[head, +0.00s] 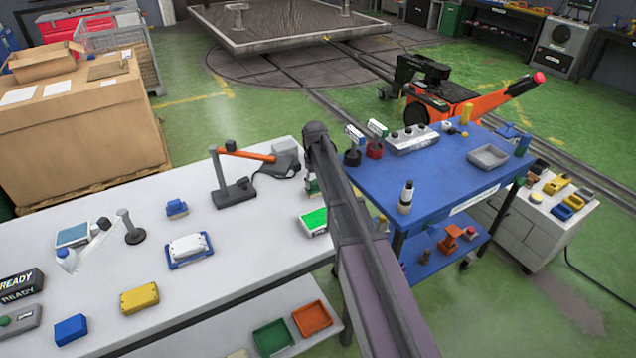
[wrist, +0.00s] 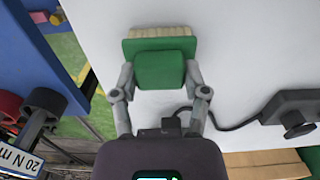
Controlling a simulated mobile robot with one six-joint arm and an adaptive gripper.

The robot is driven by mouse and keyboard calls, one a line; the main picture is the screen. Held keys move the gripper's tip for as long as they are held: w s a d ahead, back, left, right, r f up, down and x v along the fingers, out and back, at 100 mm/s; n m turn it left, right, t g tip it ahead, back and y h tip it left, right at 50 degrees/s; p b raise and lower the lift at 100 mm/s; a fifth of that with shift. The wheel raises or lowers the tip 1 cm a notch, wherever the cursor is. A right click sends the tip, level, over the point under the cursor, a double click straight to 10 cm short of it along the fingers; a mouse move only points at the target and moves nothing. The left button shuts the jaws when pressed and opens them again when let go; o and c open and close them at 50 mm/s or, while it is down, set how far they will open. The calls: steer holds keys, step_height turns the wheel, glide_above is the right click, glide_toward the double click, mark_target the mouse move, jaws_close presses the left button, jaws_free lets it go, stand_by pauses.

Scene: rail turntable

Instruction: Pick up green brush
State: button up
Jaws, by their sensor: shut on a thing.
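The green brush (wrist: 158,70) is in the wrist view, with a green block and plate and pale bristles along its far edge. My gripper (wrist: 160,77) is shut on the block, one finger on each side. The white workbench (wrist: 235,50) lies behind the brush; I cannot tell whether the brush touches it. In the head view my arm hides most of the gripper. A small green piece shows beside the arm, but I cannot tell for sure that it is the brush.
A black stand with an orange arm (head: 234,188) and a cable are close by on the white bench. A green-topped box (head: 314,221) lies near the bench edge. The blue table (head: 430,185) with several tools stands right of my arm. Free bench surface lies left of the box.

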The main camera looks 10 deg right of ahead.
mark_target(315, 181)
steer(key=shift+r+p, duration=1.65)
steer(key=shift+r, duration=0.1)
steer(key=s, duration=0.5)
steer(key=s+r+p, duration=0.1)
steer(key=s, duration=1)
steer(key=shift+d+r, duration=0.1)
steer(key=shift+r, duration=0.1)
steer(key=o, duration=0.5)
steer(key=shift+c, duration=0.2)
steer(key=c, duration=0.3)
